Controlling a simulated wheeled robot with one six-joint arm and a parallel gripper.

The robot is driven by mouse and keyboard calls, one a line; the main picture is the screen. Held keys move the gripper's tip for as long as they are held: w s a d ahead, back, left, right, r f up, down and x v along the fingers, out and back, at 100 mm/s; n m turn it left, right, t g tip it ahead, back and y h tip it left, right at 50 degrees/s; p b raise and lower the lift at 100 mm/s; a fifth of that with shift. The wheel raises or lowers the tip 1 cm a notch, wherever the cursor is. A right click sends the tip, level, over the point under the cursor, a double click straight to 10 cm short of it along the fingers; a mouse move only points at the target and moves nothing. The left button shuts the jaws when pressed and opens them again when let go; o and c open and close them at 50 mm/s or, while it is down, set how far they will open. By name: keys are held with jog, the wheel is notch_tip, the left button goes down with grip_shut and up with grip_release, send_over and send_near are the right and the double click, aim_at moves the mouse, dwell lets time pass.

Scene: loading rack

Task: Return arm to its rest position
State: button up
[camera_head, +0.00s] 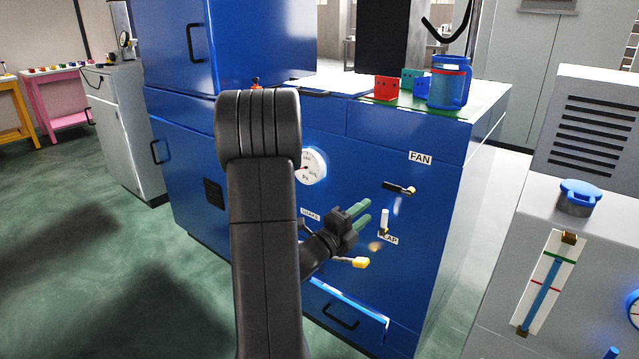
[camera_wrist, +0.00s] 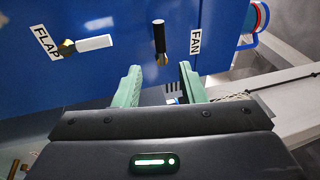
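My arm rises in front of the blue cabinet (camera_head: 330,240) in the head view and bends down to my gripper (camera_head: 363,213). The gripper is in front of the cabinet's panel, near the FLAP lever (camera_head: 384,220) with its upright white handle. In the wrist view the two green fingers of my gripper (camera_wrist: 160,75) are apart with nothing between them. The FAN lever (camera_wrist: 159,36) with a black handle shows beyond the fingers, and the FLAP lever (camera_wrist: 93,43) shows to its left. Neither is visibly held.
A lever with a yellow end (camera_head: 355,262) sits below my gripper, and a round gauge (camera_head: 313,166) is above left. A blue mug (camera_head: 449,82) and a red block (camera_head: 386,88) stand on the cabinet top. A grey cabinet (camera_head: 560,240) stands right. Green floor is open left.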

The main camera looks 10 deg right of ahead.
aim_at(394, 189)
jog(key=p+x, duration=0.1)
jog(key=x, duration=1.2)
jog(key=shift+d+r, duration=0.1)
jog(key=shift+d, duration=0.1)
jog(key=shift+p, duration=0.5)
jog(key=shift+a, duration=0.1)
jog(key=shift+b, duration=0.5)
